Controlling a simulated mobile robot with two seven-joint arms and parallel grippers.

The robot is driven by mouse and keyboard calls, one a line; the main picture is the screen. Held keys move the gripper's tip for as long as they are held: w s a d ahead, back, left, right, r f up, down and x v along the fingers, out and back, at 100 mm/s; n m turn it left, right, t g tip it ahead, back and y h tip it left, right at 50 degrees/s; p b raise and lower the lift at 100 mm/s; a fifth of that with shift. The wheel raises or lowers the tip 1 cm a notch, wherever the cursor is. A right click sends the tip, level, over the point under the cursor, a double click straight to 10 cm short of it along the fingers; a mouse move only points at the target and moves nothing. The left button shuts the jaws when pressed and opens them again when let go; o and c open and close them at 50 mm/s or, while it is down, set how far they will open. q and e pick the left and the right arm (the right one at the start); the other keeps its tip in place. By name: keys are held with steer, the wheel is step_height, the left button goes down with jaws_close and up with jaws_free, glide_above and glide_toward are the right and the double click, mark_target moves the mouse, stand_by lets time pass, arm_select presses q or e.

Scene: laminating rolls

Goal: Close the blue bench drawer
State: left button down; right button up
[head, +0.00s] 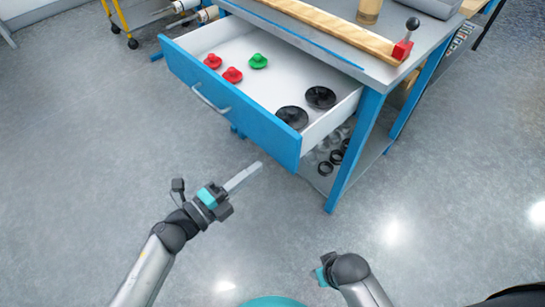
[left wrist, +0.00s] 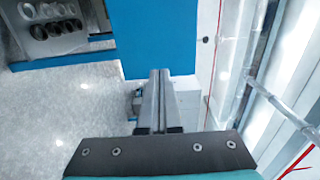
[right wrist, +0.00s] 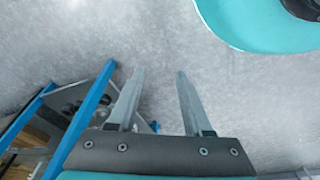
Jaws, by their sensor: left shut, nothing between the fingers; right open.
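The blue bench drawer (head: 237,112) stands pulled out from the workbench, with its white inside showing. It holds red and green knobbed pieces (head: 232,75) and two black discs (head: 291,117). Its front has a grey bar handle (head: 211,98). My left gripper (head: 258,166) is shut and empty, in front of and below the drawer front near its right end, apart from it in the head view. In the left wrist view its fingers (left wrist: 160,72) point at a blue panel (left wrist: 158,38). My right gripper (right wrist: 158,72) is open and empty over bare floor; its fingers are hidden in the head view.
The workbench (head: 440,45) carries a wooden bar and a red clamp with a black knob (head: 403,40). Its blue front leg (head: 355,150) stands right of the drawer. Black rings (head: 336,157) lie on a lower shelf. The floor in front is clear.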

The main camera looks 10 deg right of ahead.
mark_target(282, 148)
arm_select(q)
steer(key=b+x, duration=0.1)
steer(key=x, duration=0.4)
steer(key=shift+f, duration=0.1)
steer(key=shift+x, duration=0.75)
arm_select(e)
steer(key=shift+w+a+r+t, duration=0.1)
steer(key=shift+w+r, duration=0.2)
steer(key=shift+r, duration=0.2)
steer(key=shift+w+r+t, duration=0.1)
steer(key=shift+w+r, duration=0.2)
steer(key=shift+r, duration=0.2)
steer(key=shift+w+a+r+t, duration=0.1)
steer(key=shift+w+r, duration=0.2)
steer(key=shift+r, duration=0.2)
